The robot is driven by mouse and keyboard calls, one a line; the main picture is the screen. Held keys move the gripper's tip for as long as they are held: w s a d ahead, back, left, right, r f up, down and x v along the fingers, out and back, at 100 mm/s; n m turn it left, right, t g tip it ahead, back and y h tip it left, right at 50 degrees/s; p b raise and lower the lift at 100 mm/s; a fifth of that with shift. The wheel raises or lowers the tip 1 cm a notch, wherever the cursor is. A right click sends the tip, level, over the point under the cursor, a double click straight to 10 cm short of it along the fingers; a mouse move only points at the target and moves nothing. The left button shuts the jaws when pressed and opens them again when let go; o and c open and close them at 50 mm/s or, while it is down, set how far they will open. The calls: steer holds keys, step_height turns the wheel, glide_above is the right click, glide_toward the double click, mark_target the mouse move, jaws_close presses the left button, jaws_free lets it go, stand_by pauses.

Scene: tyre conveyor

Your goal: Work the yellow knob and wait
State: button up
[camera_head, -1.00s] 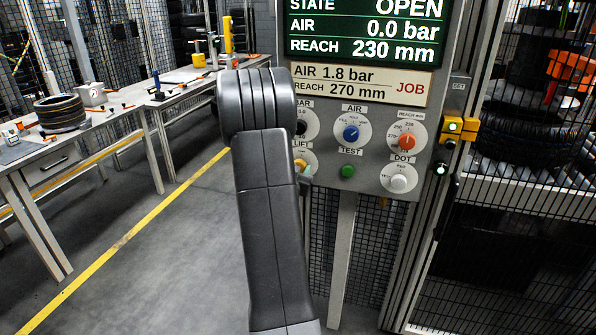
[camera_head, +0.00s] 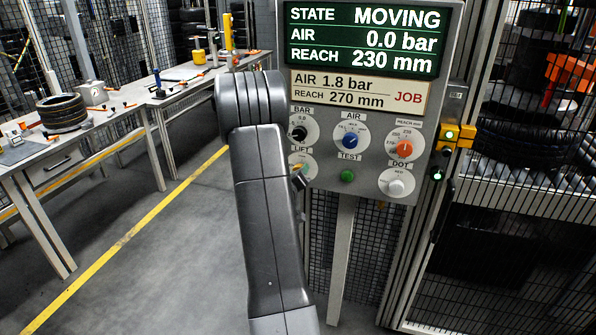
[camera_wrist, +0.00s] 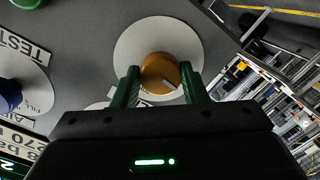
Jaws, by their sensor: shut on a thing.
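The yellow knob (camera_wrist: 160,73) sits on a round white dial (camera_wrist: 132,42) in the wrist view. My gripper (camera_wrist: 161,82) has its two green fingers on either side of the knob and is shut on it. In the head view the LIFT dial (camera_head: 311,166) is partly covered by my arm, and the gripper's hold is mostly hidden there. The display (camera_head: 368,38) reads STATE MOVING, AIR 0.0 bar, REACH 230 mm. The job card (camera_head: 358,90) below it reads AIR 1.8 bar, REACH 270 mm.
On the panel are a blue AIR knob (camera_head: 350,140), an orange REACH knob (camera_head: 404,149), a white DOT knob (camera_head: 395,187) and a green TEST button (camera_head: 347,176). A mesh fence (camera_head: 500,240) stands right. A bench with tyres (camera_head: 62,112) stands left; the floor between is clear.

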steer(key=shift+n, duration=0.6)
steer(key=o, duration=1)
steer(key=shift+c, duration=0.2)
steer(key=b+v, duration=0.2)
steer(key=v, duration=1.2)
steer(key=shift+w+a, duration=0.1)
